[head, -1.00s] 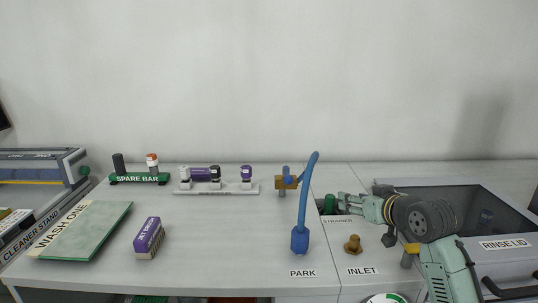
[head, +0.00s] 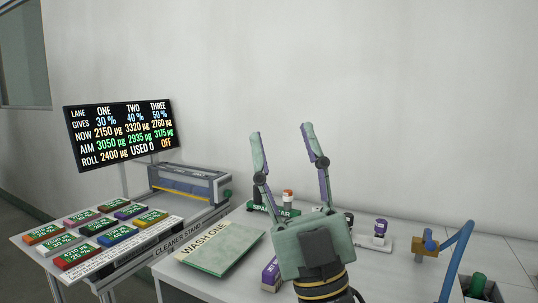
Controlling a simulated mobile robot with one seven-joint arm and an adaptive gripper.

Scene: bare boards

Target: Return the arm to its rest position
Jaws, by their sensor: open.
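My gripper (head: 285,150) is in the middle of the head view, pointing up with its two fingers spread wide. It is open and nothing is between the fingers. It stands in front of the white bench, and its palm hides part of the bench and part of the purple-and-white jet block (head: 271,274). The green spare bar (head: 288,212) shows partly behind the fingers.
The WASH ONE board (head: 222,252) lies left of my gripper. The cleaner stand (head: 150,240) holds several coloured blocks, with a lane display (head: 120,133) behind it. A grey machine (head: 188,184) stands at the back. A blue bent tube (head: 455,262) rises at the right.

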